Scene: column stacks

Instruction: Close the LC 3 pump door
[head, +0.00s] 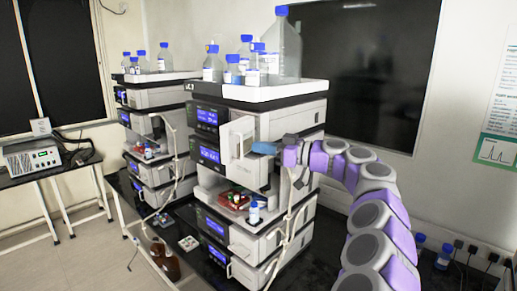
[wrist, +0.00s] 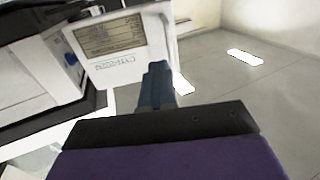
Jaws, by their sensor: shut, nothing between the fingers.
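The LC 3 stack (head: 255,92) stands in the middle of the head view. A white pump door (head: 236,138) on its upper front is swung open, sticking out from the modules. In the wrist view the door (wrist: 122,62) fills the upper middle, with a grey printed label on its face. My gripper (head: 262,148) is to the right of the door at about its height, with its blue fingers shut and empty. The wrist view shows the shut fingers (wrist: 157,82) in front of the door's lower right part. I cannot tell whether they touch it.
Bottles with blue caps (head: 285,45) stand in the tray on top of the stack. A second stack (head: 150,95) stands behind to the left. Below the door, an open bay holds small vials (head: 254,212). White tubing (head: 290,225) hangs down the right side.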

